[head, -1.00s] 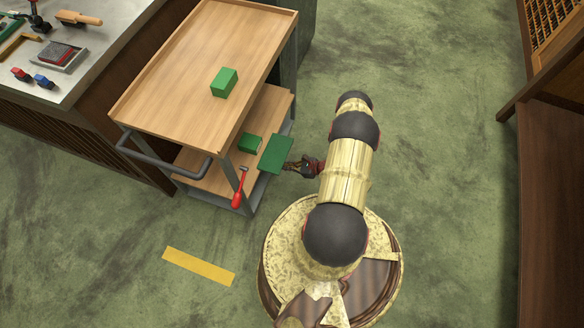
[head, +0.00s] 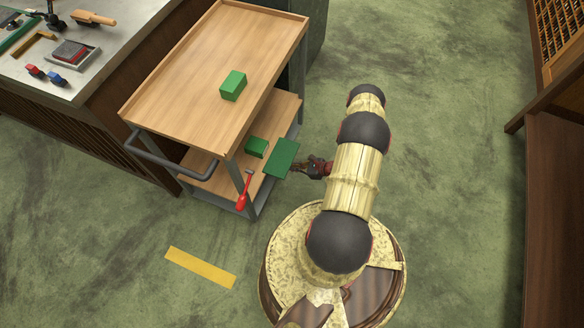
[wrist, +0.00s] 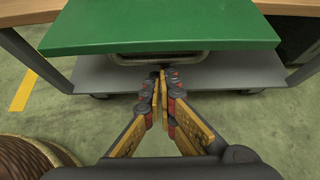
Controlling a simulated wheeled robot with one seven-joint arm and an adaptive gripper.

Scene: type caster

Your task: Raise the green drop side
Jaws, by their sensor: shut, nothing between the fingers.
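The green drop side (head: 282,157) is a flat green panel at the right side of the wooden cart, by its lower shelf. It sticks out from the cart towards my arm. In the wrist view the panel (wrist: 160,27) spans the top of the picture, with a metal handle (wrist: 158,58) partly showing under its near edge. My gripper (head: 302,168) is beside the panel's outer edge in the head view. In the wrist view my gripper (wrist: 163,76) is shut and empty, its tips just below the panel's edge. I cannot tell whether they touch it.
A green block (head: 233,86) is on the cart's top (head: 190,80). Another green block (head: 256,147) and a red-handled tool (head: 243,190) are at the lower shelf. A workbench (head: 90,90) stands at left, a wooden cabinet (head: 550,200) at right.

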